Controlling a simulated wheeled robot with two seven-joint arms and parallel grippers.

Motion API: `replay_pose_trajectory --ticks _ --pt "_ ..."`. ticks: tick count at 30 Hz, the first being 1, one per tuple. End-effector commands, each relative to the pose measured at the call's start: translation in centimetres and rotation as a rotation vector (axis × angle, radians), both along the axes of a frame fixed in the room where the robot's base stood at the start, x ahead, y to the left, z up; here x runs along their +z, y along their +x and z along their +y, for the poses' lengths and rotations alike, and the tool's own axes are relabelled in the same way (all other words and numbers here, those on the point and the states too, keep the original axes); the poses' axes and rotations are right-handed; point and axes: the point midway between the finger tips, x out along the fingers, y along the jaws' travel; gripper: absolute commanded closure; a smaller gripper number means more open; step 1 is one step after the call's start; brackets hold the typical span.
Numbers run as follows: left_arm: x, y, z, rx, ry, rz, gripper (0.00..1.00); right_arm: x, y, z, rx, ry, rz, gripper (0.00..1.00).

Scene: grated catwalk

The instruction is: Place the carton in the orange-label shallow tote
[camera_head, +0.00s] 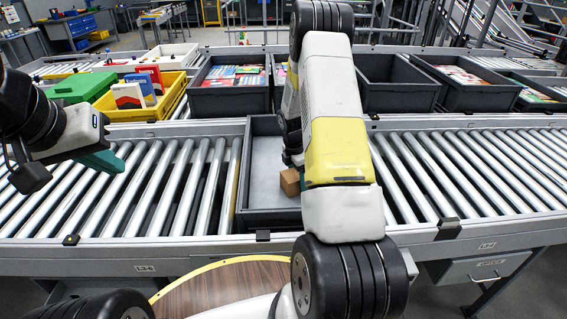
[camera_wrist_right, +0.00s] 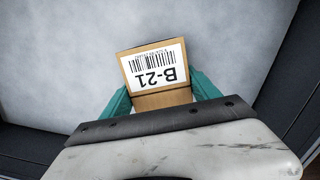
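The carton (camera_head: 290,182) is a small brown box, partly hidden by my right arm in the head view. In the right wrist view the carton (camera_wrist_right: 158,72) shows a white "B-21" barcode label, upside down. My right gripper (camera_wrist_right: 160,97) has its teal fingers against both sides of the carton. The carton is over or inside a dark shallow tote (camera_head: 272,219) with a pale grey floor; I cannot tell whether it touches the floor. No orange label is visible on this tote. My left gripper (camera_head: 108,160) is over the rollers at left, its finger gap unclear.
The tote sits on a roller conveyor (camera_head: 170,190), with bare rollers on both sides. Behind it stand a yellow tote (camera_head: 172,98) with boxes, a dark tote (camera_head: 230,100) with colourful items, and an empty-looking dark tote (camera_head: 398,96). A round wooden table (camera_head: 225,287) is in front.

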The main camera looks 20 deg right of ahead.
Motion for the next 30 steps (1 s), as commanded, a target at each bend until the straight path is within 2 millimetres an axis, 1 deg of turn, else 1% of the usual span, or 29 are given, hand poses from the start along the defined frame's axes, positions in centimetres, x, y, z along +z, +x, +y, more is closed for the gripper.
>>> replay_pose_trajectory --ticks 1,2,3,11,14,17,27,30 --pt "0.0 0.0 0.0 0.0 0.0 0.0 1.0 0.0 0.0 0.0 0.0 0.0 0.0 0.18" --pt "0.0 0.0 0.0 0.0 0.0 0.0 1.0 0.0 0.0 0.0 0.0 0.0 0.0 0.12" --pt "0.0 0.0 0.0 0.0 0.0 0.0 1.0 0.0 0.0 0.0 0.0 0.0 0.0 0.1" --pt "0.0 0.0 0.0 0.0 0.0 0.0 1.0 0.1 0.0 0.0 0.0 0.0 0.0 0.1" --pt "0.0 0.0 0.0 0.0 0.0 0.0 1.0 0.5 0.0 0.0 0.0 0.0 -0.002 0.1" --pt "0.0 0.0 0.0 0.0 0.0 0.0 1.0 1.7 0.0 0.1 -0.001 0.0 -0.002 0.1" --pt "0.0 0.0 0.0 0.0 0.0 0.0 1.0 8.8 -0.1 1.0 -0.001 0.001 -0.004 0.1" --pt "0.0 0.0 0.0 0.0 0.0 0.0 1.0 10.4 -0.1 1.2 -0.001 0.0 -0.003 0.1"
